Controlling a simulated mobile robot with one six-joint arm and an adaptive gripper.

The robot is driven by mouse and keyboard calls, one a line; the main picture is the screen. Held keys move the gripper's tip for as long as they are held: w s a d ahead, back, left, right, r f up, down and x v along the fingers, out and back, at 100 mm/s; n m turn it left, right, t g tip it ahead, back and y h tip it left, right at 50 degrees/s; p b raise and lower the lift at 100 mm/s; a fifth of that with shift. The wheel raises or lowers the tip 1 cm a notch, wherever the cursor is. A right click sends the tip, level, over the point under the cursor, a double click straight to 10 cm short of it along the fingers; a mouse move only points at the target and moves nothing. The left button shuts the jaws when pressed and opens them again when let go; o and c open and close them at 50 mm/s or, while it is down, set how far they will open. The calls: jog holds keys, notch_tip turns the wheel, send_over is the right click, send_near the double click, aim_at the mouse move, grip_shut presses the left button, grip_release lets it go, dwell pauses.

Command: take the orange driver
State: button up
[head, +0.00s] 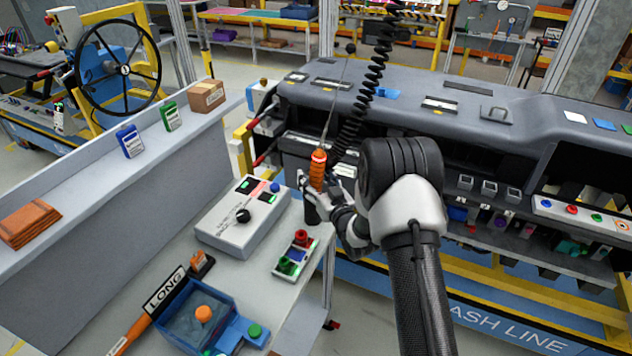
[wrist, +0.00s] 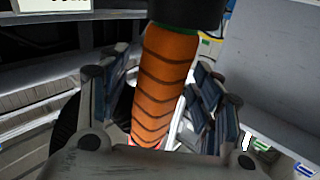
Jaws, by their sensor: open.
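The orange driver (head: 318,169) hangs upright from a black coiled cord at the middle of the head view. Its orange ribbed grip (wrist: 165,85) fills the centre of the wrist view, with a black part at the top. My gripper (head: 325,187) is at the driver's grip. In the wrist view the two fingers (wrist: 160,105) stand on either side of the orange grip, open. A gap shows between the grip and the left finger; the right finger is close to the grip, and I cannot tell if it touches.
A grey control box (head: 240,217) and a small block with red and green buttons (head: 297,254) sit on the bench left of my gripper. A blue bin (head: 190,318) stands at the bench front. The long dashboard (head: 480,120) runs behind and to the right.

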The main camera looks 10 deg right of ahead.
grip_shut()
dwell(0.8)
